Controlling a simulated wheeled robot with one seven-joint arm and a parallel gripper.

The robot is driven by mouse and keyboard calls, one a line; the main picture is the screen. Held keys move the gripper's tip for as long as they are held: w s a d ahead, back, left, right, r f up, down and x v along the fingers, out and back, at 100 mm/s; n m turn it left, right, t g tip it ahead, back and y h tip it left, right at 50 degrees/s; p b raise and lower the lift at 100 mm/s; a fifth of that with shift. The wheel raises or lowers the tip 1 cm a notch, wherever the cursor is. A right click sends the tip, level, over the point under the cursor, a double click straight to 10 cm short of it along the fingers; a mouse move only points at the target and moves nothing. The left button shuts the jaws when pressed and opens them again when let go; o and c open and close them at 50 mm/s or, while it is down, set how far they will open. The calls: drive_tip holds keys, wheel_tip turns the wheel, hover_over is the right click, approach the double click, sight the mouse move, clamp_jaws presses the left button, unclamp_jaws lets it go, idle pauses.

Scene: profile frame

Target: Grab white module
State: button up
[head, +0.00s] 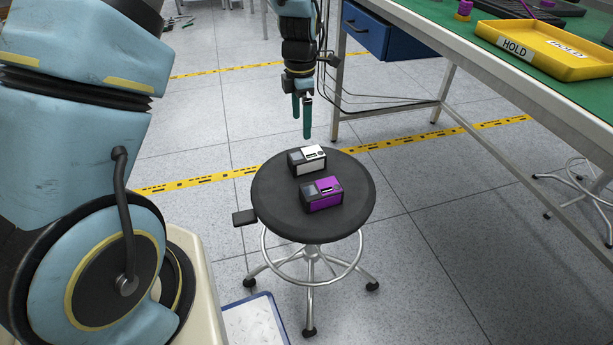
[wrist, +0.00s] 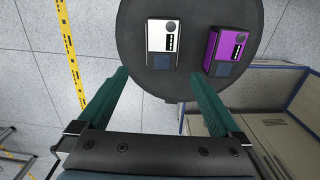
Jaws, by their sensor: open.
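The white module (head: 308,160) lies on the black round stool seat (head: 275,208), toward its far side. A purple module (head: 321,195) lies beside it, nearer the head camera. My gripper (head: 302,135) hangs above the far edge of the stool, fingers pointing down, apart from both modules. In the wrist view my gripper (wrist: 160,85) has its two green fingers spread with nothing between them. The white module (wrist: 162,36) sits ahead of the fingertips, roughly centred between them. The purple module (wrist: 226,50) is to its right.
A green-topped workbench (head: 470,55) stands at the right, with a blue drawer (head: 366,30) below and a yellow HOLD tray (head: 545,55) on top. Cables run beneath the drawer. A blue-edged white tray (head: 255,322) is at the bottom. Open floor surrounds the stool's far left.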

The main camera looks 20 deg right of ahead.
sight(306, 153)
drive_tip(key=shift+s+d+f+n, duration=0.15)
drive_tip(key=shift+d+f, duration=0.15)
drive_tip(key=shift+f, duration=0.3)
drive_tip(key=shift+s+d+f+n, duration=0.15)
drive_tip(key=shift+d+f, duration=0.15)
drive_tip(key=shift+f, duration=0.25)
wheel_tip(306, 153, down, 10)
drive_tip(key=shift+w+r, duration=0.1)
drive_tip(key=c, duration=1.5)
